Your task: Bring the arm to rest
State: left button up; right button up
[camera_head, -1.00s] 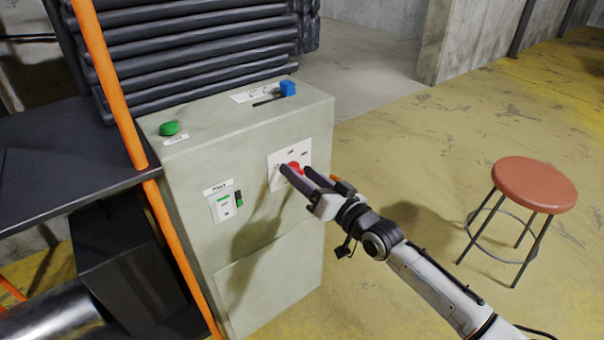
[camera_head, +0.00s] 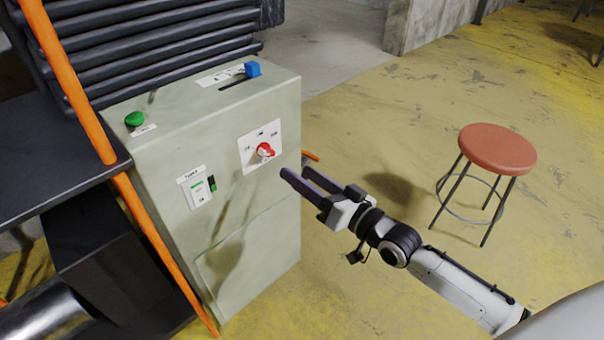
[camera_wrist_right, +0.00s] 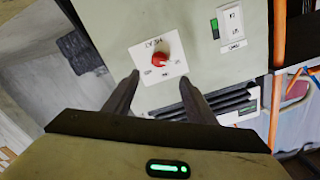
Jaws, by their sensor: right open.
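My right gripper (camera_head: 308,180) is open and empty. It hangs in the air to the lower right of the red rotary knob (camera_head: 264,151), apart from it. The knob sits on a white plate on the front of the pale green control cabinet (camera_head: 250,240). In the right wrist view the red knob (camera_wrist_right: 160,61) shows beyond and between the two open fingers (camera_wrist_right: 158,90), with nothing held. My right arm reaches in from the lower right. My left gripper is not in view.
The cabinet has a green button (camera_head: 135,118), a blue slider handle (camera_head: 252,69) and a small switch panel (camera_head: 197,188). An orange post (camera_head: 75,90) stands at its left. A red stool (camera_head: 497,149) stands on the yellow floor at right. Floor between stool and cabinet is clear.

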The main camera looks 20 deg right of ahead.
pick_arm(q)
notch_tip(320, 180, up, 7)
jog(key=p, duration=1.1)
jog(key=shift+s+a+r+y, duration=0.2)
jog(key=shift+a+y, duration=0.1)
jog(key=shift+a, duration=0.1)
pick_arm(e)
jog(key=s+a+f+n+g+h, duration=0.1)
jog(key=s+f, duration=0.3)
jog(key=s, duration=0.4)
jog(key=s+a+f+n+g+h, duration=0.1)
jog(key=s+a+f+g, duration=0.2)
jog(key=s, duration=0.6)
jog(key=s+a+f+n+g+h, duration=0.1)
jog(key=s+f+g, duration=0.3)
jog(key=s, duration=0.4)
jog(key=shift+s+a+f+n+h, duration=0.2)
jog(key=shift+a+f+n+h, duration=0.1)
jog(key=shift+a+f+n, duration=0.4)
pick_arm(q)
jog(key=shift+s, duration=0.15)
pick_arm(e)
jog(key=shift+a+r, duration=0.15)
jog(key=shift+r, duration=0.05)
